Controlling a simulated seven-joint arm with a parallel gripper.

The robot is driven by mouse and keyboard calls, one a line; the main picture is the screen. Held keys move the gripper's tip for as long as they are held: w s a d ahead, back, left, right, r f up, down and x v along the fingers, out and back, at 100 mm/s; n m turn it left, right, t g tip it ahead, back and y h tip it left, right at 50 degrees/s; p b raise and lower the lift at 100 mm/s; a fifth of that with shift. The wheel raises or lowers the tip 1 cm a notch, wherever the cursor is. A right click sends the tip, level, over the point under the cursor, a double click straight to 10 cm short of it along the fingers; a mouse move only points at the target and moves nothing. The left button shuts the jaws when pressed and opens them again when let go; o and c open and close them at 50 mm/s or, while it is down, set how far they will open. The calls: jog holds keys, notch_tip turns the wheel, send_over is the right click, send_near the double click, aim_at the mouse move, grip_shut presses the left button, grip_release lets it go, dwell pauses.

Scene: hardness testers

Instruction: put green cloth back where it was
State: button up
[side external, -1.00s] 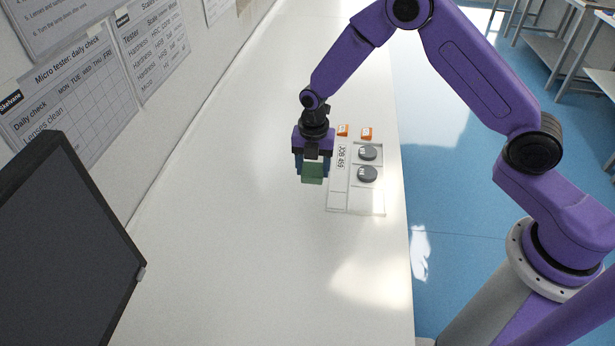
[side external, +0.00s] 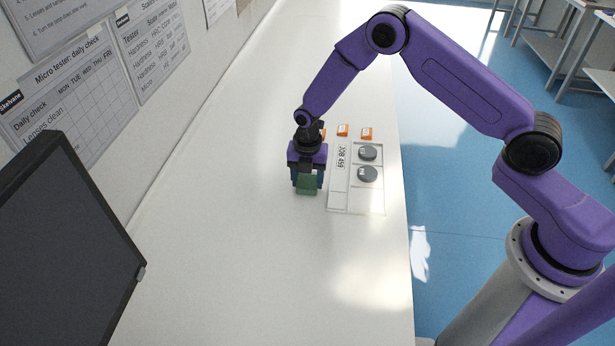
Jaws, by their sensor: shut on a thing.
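The green cloth (side external: 307,185) is a small folded block held between the fingers of my gripper (side external: 307,180). My gripper is shut on it and points down over the white bench, just left of the white tray marked JOB 459 (side external: 338,195). I cannot tell whether the cloth touches the bench or hangs just above it.
The tray holds two dark grey discs (side external: 368,174). Small orange-and-white boxes (side external: 366,133) stand behind it, one partly hidden by my gripper. A dark monitor (side external: 60,250) stands at the left front. The white bench (side external: 230,240) is clear in front of and left of my gripper.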

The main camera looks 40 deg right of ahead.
aim_at(308, 181)
jog(key=o, duration=1.1)
notch_tip(308, 181, up, 12)
jog(key=s+a+r+m, duration=0.2)
jog(key=s+r+m, duration=0.2)
jog(key=s+r, duration=0.4)
jog(key=s+d+r+m, duration=0.1)
jog(key=s+d+m, duration=0.2)
jog(key=s, duration=0.6)
jog(key=s+d+r+m, duration=0.2)
jog(key=s+d+m, duration=0.1)
jog(key=s, duration=0.6)
jog(key=s+d+r+m, duration=0.2)
jog(key=s+d+m, duration=0.1)
jog(key=s, duration=0.6)
jog(key=shift+s+d+m, duration=0.35)
jog(key=shift+s+m, duration=0.05)
jog(key=shift+m, duration=0.3)
jog(key=shift+r, duration=0.15)
